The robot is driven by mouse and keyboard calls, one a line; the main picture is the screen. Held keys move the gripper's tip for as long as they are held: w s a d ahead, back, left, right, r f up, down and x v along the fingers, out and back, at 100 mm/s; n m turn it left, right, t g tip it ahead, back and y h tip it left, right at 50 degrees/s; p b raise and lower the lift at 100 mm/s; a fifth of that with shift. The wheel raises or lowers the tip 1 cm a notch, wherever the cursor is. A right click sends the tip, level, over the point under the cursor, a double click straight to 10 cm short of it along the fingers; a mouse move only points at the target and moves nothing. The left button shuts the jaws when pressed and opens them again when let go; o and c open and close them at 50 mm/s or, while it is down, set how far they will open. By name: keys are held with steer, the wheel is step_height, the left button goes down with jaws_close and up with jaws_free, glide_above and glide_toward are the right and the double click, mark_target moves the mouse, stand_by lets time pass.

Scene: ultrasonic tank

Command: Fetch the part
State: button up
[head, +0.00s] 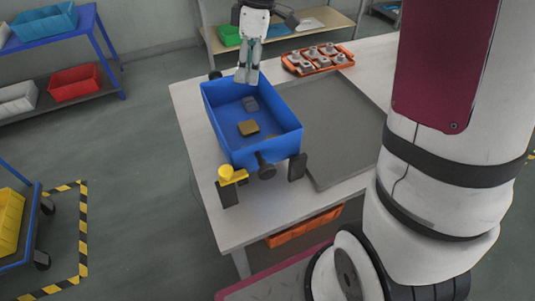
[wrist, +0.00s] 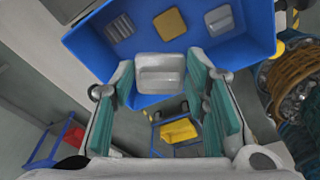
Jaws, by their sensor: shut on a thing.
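A blue open-topped tank (head: 265,147) stands on the table; its wall also shows at the top of the wrist view (wrist: 258,45). My gripper (head: 247,75) is at the tank's far rim in the head view. In the wrist view its teal fingers (wrist: 165,95) are shut on a grey metal part (wrist: 160,72) with a raised middle. Inside the tank lie a tan block (head: 248,127) and a grey part (head: 250,104). The wrist view shows the tan block (wrist: 170,22), a ribbed grey part (wrist: 120,28) and another grey piece (wrist: 219,18).
An orange tray (head: 292,67) with several grey parts stands at the table's back right. A grey recessed area (head: 345,115) right of the tank is bare.

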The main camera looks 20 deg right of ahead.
steer(key=shift+f, duration=0.5)
steer(key=o, duration=1.2)
steer(key=r, duration=0.4)
steer(key=d+r, duration=0.1)
steer(key=r, duration=0.3)
steer(key=s+r, duration=0.1)
steer(key=r, duration=0.3)
steer(key=shift+d, duration=0.25)
